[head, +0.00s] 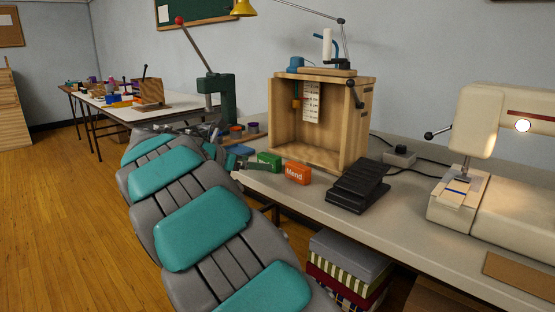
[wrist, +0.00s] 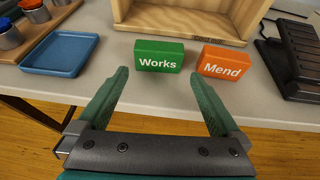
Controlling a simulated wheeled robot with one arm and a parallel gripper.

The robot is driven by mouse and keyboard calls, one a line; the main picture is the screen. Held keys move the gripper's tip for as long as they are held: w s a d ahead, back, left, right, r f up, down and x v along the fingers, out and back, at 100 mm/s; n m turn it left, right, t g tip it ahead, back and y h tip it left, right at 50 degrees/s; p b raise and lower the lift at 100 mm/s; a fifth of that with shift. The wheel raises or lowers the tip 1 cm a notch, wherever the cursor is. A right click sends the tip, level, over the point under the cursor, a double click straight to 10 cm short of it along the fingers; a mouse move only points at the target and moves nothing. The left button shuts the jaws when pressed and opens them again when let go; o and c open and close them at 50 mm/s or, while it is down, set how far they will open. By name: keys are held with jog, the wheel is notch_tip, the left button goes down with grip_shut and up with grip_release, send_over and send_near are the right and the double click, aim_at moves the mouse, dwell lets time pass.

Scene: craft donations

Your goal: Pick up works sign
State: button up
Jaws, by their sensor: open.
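The works sign (wrist: 159,56) is a small green block with white "Works" lettering, standing near the front edge of the table in the wrist view. It also shows in the head view (head: 269,160), beside the orange mend sign (head: 297,173). My gripper (wrist: 158,88) is open and empty, its two green fingers pointing at the works sign from the front, with the sign ahead of the gap and apart from the fingertips. In the head view, part of my arm (head: 205,216), grey with teal panels, reaches towards the table, and its end is partly hidden.
The orange mend sign (wrist: 223,63) stands close to the right of the works sign. A wooden box (wrist: 190,17) is just behind. A blue tray (wrist: 61,54) lies to the left, a black pedal (wrist: 296,60) to the right. A sewing machine (head: 500,125) stands further right.

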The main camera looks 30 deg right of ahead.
aim_at(266, 161)
jog(key=x, duration=0.2)
jog(key=shift+w+d, duration=0.25)
jog(key=shift+w, duration=0.05)
jog(key=shift+r+x, duration=0.2)
jog(key=shift+x, duration=1.1)
jog(key=shift+r+x, duration=0.15)
jog(key=shift+x, duration=1.1)
jog(key=shift+d, duration=0.15)
jog(key=c, duration=1)
